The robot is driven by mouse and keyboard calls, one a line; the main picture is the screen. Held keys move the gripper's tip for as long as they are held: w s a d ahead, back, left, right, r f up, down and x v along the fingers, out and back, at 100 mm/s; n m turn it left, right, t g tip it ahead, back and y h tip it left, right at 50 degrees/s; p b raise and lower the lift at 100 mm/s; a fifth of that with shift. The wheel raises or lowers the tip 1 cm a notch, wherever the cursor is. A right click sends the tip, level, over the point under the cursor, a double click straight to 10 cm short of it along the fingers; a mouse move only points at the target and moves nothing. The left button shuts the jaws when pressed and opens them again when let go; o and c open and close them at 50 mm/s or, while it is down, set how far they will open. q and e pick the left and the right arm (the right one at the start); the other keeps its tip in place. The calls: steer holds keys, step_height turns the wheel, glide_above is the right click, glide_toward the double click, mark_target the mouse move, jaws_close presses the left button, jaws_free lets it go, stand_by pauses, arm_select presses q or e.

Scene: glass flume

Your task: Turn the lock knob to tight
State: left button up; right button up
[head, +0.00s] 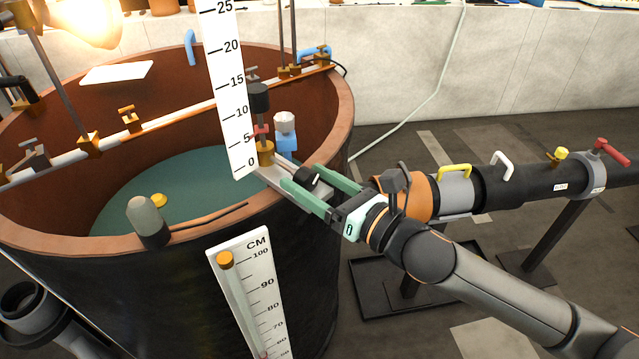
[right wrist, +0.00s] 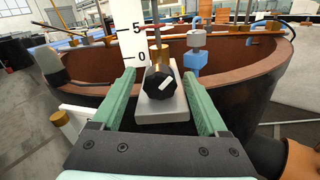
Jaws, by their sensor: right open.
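The lock knob (right wrist: 158,83) is black with a white pointer line and sits on a grey block (right wrist: 174,105) at the tank's rim. In the right wrist view the line slants up to the right. The knob also shows in the head view (head: 308,177). My right gripper (head: 306,181) has green fingers, is open, and has one finger on each side of the knob. In the right wrist view its fingers (right wrist: 161,88) stand apart from the knob, with gaps on both sides. Any tight marking is not readable. My left gripper is not in view.
A white upright scale (head: 225,90) stands just left of the knob. A blue fitting with a white cap (head: 285,124) is behind it. The brown tank rim (head: 345,110) curves around. A second CM scale (head: 250,290) hangs in front. A black pipe with valves (head: 525,183) runs right.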

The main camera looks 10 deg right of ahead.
steer(key=b+v, duration=0.2)
steer(key=v, duration=1)
steer(key=shift+s+d, duration=0.15)
steer(key=shift+d, duration=0.05)
steer(key=shift+f, duration=0.1)
